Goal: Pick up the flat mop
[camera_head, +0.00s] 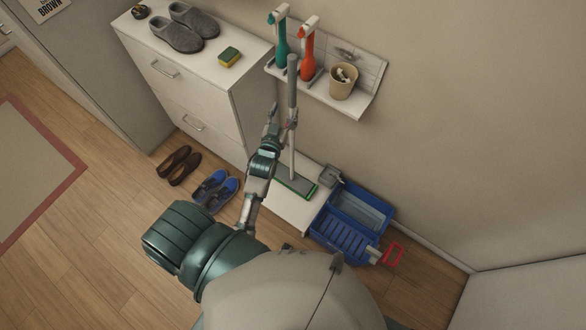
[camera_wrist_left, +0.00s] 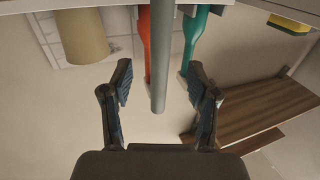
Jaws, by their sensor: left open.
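The flat mop (camera_head: 293,150) stands upright with a grey handle and a flat green-edged head (camera_head: 296,186) on a low white ledge. My left gripper (camera_head: 284,116) is open beside the middle of the handle. In the left wrist view, the grey handle (camera_wrist_left: 160,60) runs down the picture between the two spread fingers of my left gripper (camera_wrist_left: 160,82). I see no finger pressed on the handle. Its rounded end shows in that view. My right gripper is not in view.
A white cabinet (camera_head: 190,85) stands left. A blue bucket (camera_head: 350,222) sits right of the mop head. Shoes (camera_head: 214,190) lie on the floor.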

